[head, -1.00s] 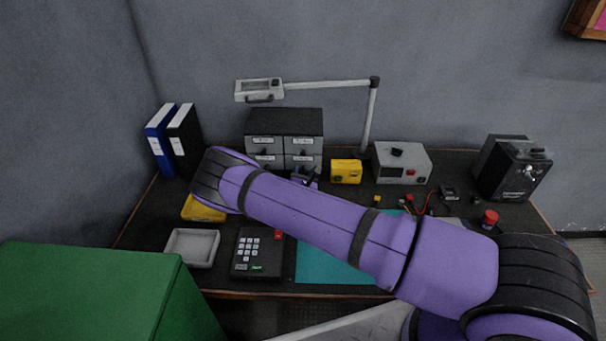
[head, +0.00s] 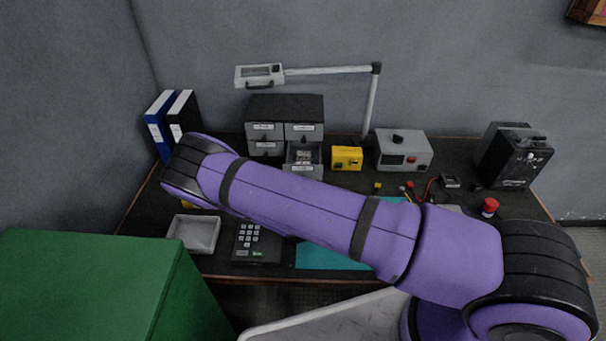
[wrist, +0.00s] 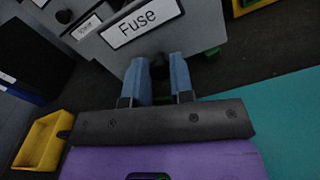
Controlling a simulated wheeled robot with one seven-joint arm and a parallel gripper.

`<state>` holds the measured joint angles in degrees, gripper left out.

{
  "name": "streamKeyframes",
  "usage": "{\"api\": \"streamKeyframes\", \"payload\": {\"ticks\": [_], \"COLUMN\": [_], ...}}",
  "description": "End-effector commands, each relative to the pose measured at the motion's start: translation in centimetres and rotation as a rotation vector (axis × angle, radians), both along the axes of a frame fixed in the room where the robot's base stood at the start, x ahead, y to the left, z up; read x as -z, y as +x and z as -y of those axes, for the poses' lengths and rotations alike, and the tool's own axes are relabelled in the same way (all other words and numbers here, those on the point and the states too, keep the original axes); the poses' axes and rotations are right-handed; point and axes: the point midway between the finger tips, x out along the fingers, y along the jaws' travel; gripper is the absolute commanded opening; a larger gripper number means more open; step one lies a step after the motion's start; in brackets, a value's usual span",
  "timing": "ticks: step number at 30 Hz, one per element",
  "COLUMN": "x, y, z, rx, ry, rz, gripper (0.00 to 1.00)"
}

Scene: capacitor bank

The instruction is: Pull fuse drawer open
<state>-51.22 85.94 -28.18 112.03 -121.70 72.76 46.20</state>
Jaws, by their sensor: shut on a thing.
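The drawer cabinet (head: 284,107) stands at the back of the bench in the head view. Its lower right drawer (head: 304,160) is slid out toward me, and small items show inside. In the wrist view this drawer's front carries a white label reading "Fuse" (wrist: 142,22). My gripper (wrist: 158,72) is shut on the dark knob (wrist: 159,68) below that label, with one blue finger on each side. In the head view my purple arm hides the gripper and knob.
The yellow box (head: 346,158) stands right of the open drawer, with a grey instrument (head: 404,151) beyond. A yellow bin (wrist: 42,140) lies left of my gripper in the wrist view. A grey tray (head: 194,247), keypad (head: 258,256) and teal mat (head: 330,257) lie in front.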

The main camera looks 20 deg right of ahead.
Motion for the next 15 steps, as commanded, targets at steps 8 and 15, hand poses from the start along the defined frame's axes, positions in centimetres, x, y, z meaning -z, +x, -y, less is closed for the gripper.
{"api": "streamKeyframes", "payload": {"ticks": [8,15], "x": [0.02,0.01], "y": [-0.33,-0.30], "z": [-0.07,-0.06], "rx": [0.001,0.000], "ry": [-0.001,-0.001], "rz": [-0.002,-0.001], "gripper": [0.00,0.48]}}
